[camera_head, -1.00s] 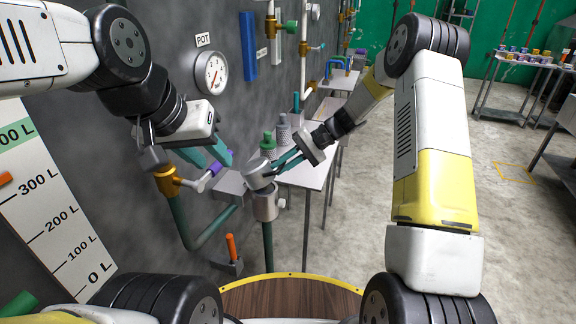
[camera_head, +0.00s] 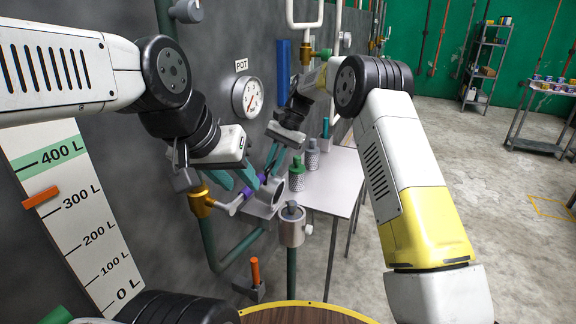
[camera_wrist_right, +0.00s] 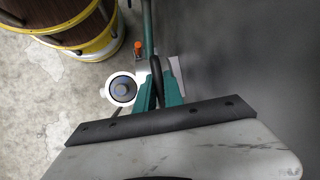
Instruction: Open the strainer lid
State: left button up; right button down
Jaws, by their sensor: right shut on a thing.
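The strainer (camera_head: 292,230) is a grey cylinder on a green pipe; its top shows a dark round insert with a knob. In the right wrist view the strainer (camera_wrist_right: 108,90) shows as a white ring around this dark disc. The round grey lid (camera_head: 281,191) stands swung up behind the body, towards the wall. My right gripper (camera_head: 274,160) is shut on the lid's edge from above, with teal fingers. My left gripper (camera_head: 236,180) is open, its fingers apart near the valve's purple handle (camera_head: 254,188).
A pale table (camera_head: 335,185) to the right holds a green-topped strainer basket (camera_head: 296,172) and a grey one (camera_head: 312,155). A POT gauge (camera_head: 247,97) is on the dark wall. A wooden drum top (camera_head: 300,315) is in front. Open floor lies right.

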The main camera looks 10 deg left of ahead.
jog(key=a, duration=0.1)
jog(key=w+a, duration=0.1)
jog(key=a, duration=0.1)
jog(key=shift+f, duration=0.2)
jog(key=shift+w+a+f, duration=0.15)
jog(key=shift+a+f, duration=0.05)
jog(key=shift+a, duration=0.3)
jog(key=shift+w+a+f, duration=0.15)
jog(key=shift+a, duration=0.35)
jog(key=c, duration=1.5)
grip_release()
jog(key=shift+o, duration=0.2)
